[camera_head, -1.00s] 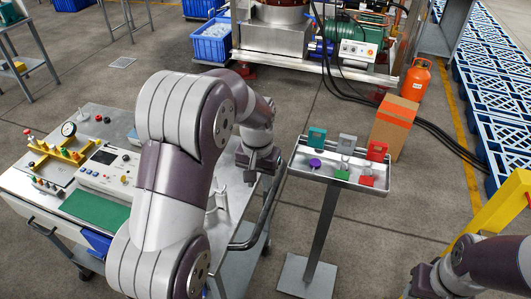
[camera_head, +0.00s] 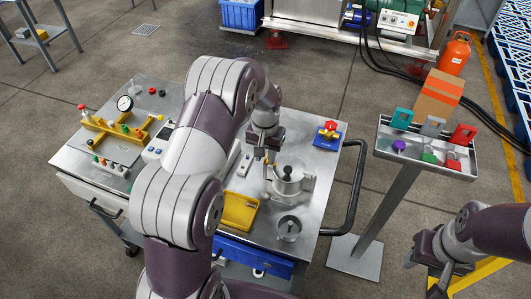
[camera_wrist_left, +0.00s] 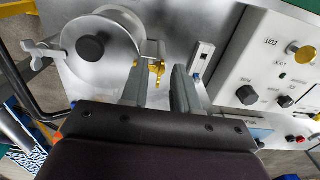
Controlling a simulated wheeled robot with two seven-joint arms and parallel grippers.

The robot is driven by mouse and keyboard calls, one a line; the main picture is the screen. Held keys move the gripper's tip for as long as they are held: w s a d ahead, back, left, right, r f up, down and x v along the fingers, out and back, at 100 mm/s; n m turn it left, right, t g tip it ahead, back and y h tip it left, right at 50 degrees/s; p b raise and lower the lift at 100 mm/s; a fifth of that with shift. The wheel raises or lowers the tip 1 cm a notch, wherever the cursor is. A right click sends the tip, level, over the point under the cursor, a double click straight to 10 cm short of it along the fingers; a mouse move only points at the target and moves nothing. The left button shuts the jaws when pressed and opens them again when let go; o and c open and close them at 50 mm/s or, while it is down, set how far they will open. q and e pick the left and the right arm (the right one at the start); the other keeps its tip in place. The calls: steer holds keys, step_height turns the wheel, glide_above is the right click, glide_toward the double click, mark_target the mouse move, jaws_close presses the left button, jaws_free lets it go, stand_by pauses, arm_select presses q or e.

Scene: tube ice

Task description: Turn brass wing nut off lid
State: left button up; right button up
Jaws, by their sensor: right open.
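A silver pot (camera_head: 288,188) with a round lid (camera_head: 288,172) and a black knob stands on the metal cart. In the left wrist view the lid (camera_wrist_left: 118,22) is at the upper left, with a grey winged clamp (camera_wrist_left: 42,52) on its left edge. The brass wing nut (camera_wrist_left: 157,68) is at the lid's right edge. My left gripper (camera_head: 265,152) is above the pot's left side. In the left wrist view its fingers (camera_wrist_left: 161,72) are apart, with the nut near the left fingertip; contact cannot be told. My right gripper (camera_head: 438,278) is open, empty, off the cart's right side.
A yellow tray (camera_head: 240,224) and a metal cup (camera_head: 289,232) stand near the pot. A blue block with a red-and-yellow valve (camera_head: 328,134) is behind it. A control panel (camera_wrist_left: 262,75) lies right of my left fingers. A tool stand (camera_head: 412,148) is at the right.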

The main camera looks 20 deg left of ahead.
arm_select(q)
steer(key=shift+a, duration=0.15)
steer(key=c, duration=0.4)
jaws_close()
steer(key=shift+d, duration=0.2)
steer(key=shift+a, duration=0.1)
